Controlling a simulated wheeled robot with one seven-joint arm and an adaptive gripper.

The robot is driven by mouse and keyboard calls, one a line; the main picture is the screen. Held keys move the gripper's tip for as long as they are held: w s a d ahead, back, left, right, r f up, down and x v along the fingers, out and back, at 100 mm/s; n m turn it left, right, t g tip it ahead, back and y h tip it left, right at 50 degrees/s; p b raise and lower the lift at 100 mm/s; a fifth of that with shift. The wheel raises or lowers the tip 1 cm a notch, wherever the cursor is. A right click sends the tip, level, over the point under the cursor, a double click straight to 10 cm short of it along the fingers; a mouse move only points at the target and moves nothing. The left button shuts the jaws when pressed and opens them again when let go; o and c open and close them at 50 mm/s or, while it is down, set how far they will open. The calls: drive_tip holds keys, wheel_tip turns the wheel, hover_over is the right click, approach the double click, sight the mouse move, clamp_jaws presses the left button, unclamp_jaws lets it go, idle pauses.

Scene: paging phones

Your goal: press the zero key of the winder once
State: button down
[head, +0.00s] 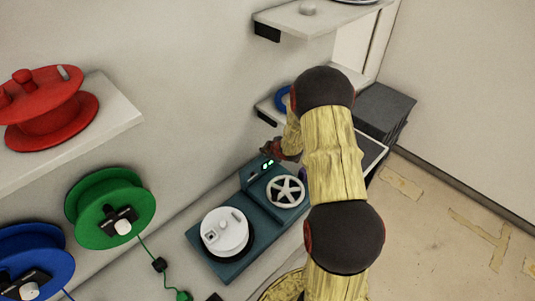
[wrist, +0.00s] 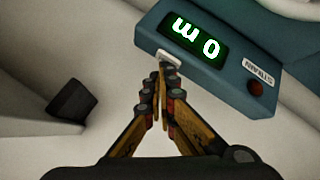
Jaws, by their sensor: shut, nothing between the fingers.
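The winder is a teal machine (head: 258,232) on the bench in the head view, with a white drum (head: 225,232) and a spoked wheel (head: 286,191). Its raised housing has a lit green display (head: 267,165). In the wrist view the display (wrist: 196,40) shows a 0 and an m, upside down. A small white key (wrist: 168,59) sits at the housing's edge beside the display. My gripper (wrist: 158,74) is shut and empty, its tips pointing at that white key. I cannot tell whether they touch it. In the head view my arm partly hides the gripper.
A red round button (wrist: 256,88) is on the housing near its lettering. A red reel (head: 45,105) stands on a left shelf; a green reel (head: 105,200) and a blue reel (head: 35,255) are below. Shelves (head: 310,25) and dark stacked boxes (head: 383,110) lie near my arm.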

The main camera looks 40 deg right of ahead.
drive_tip(key=shift+r+p, duration=0.7)
drive_tip(key=shift+r, duration=0.2)
wheel_tip(320, 180, up, 5)
drive_tip(key=p, duration=0.4)
idle(0.9)
